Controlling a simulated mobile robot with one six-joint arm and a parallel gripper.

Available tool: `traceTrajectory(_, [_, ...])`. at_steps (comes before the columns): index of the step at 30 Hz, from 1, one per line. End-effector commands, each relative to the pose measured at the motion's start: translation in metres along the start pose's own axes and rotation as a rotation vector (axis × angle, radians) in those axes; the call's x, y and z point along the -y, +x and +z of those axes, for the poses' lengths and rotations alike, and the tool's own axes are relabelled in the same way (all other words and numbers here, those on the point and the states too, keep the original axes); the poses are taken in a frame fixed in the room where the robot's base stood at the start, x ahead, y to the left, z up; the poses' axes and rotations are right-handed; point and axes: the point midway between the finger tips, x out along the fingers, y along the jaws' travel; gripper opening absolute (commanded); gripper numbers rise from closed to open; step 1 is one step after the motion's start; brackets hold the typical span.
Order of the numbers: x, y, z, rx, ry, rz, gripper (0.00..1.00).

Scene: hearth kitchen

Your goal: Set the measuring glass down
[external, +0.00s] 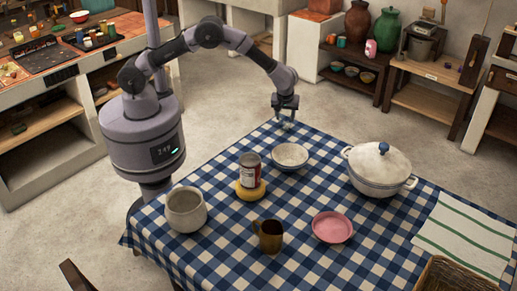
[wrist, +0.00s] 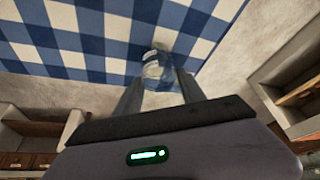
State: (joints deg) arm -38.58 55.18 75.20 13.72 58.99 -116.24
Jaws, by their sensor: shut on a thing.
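The measuring glass (wrist: 156,66) is clear and see-through. In the wrist view it stands between the two fingers of my gripper (wrist: 158,88), which is shut on it. In the external view my gripper (external: 286,113) points down at the far corner of the table with the blue and white checked cloth (external: 225,165). The measuring glass (external: 286,124) shows only faintly below the fingers there. It is over or at the cloth's edge. I cannot tell whether its base touches the cloth.
A white bowl (external: 290,155) is nearest the gripper. A can (external: 249,167) on a yellow base, a cream pot (external: 186,210), a brown mug (external: 268,237), a pink plate (external: 332,227) and a lidded white pot (external: 380,170) stand further in. Checked cloth between them is bare.

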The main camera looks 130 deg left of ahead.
Motion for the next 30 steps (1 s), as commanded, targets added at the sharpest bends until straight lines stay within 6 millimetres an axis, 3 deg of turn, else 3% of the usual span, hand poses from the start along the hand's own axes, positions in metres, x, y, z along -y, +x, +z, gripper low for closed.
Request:
traceTrajectory(7, [0.0, 0.002, 0.001, 0.0, 0.0, 0.0, 0.01])
traceTrajectory(8, [0.0, 0.002, 0.001, 0.0, 0.0, 0.0, 0.49])
traceTrajectory(11, [0.0, 0.001, 0.001, 0.0, 0.0, 0.0, 0.69])
traceTrajectory(19, [0.0, 0.001, 0.001, 0.0, 0.0, 0.0, 0.69])
traceTrajectory(22, [0.0, -0.008, -0.002, 0.0, 0.0, 0.001, 0.69])
traceTrajectory(30, [-0.001, -0.083, -0.002, -0.001, 0.0, 0.003, 0.69])
